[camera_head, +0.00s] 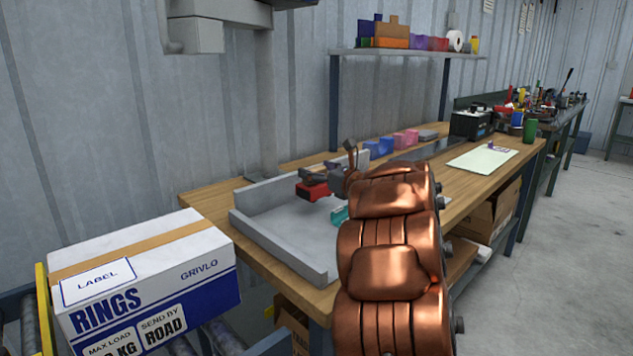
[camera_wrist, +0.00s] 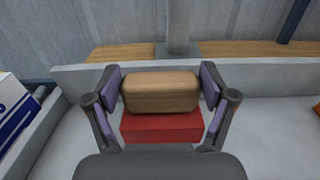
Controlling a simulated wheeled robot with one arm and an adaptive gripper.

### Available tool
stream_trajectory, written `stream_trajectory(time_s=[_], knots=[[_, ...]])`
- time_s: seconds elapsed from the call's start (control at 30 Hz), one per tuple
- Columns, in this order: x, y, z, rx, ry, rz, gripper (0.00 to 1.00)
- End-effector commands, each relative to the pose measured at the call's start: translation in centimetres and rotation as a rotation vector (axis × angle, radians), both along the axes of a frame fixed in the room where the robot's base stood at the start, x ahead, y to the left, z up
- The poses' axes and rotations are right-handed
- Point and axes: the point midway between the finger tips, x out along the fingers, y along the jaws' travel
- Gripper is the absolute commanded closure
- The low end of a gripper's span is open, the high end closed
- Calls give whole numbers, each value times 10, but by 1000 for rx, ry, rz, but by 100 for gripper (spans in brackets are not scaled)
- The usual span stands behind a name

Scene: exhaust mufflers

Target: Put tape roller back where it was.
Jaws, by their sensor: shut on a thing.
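The tape roller (camera_wrist: 160,92) appears as a tan block above a red body in the wrist view. My gripper (camera_wrist: 160,80) is shut on it, with one finger on each side of the tan part. In the head view the tape roller's red part (camera_head: 312,191) shows at my gripper (camera_head: 322,178), over the grey tray (camera_head: 272,247) on the workbench. It looks raised above the tray floor, but the exact gap cannot be told. My arm hides part of the tray.
A teal item (camera_head: 339,214) lies in the tray, partly hidden. A white and blue box (camera_head: 150,280) stands at the left. Blue (camera_head: 381,147) and pink (camera_head: 405,138) items sit behind the tray. A paper sheet (camera_head: 482,158) lies farther right. A shelf (camera_head: 400,52) hangs above.

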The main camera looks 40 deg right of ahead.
Motion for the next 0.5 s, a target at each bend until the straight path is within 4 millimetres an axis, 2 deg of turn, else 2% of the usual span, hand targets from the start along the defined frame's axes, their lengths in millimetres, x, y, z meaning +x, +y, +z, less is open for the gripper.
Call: stream_trajectory(time_s=[0.3,0.5], knots=[[6,-10,1,-2,-4,1,61],[5,-10,-31,5,-3,-1,61]])
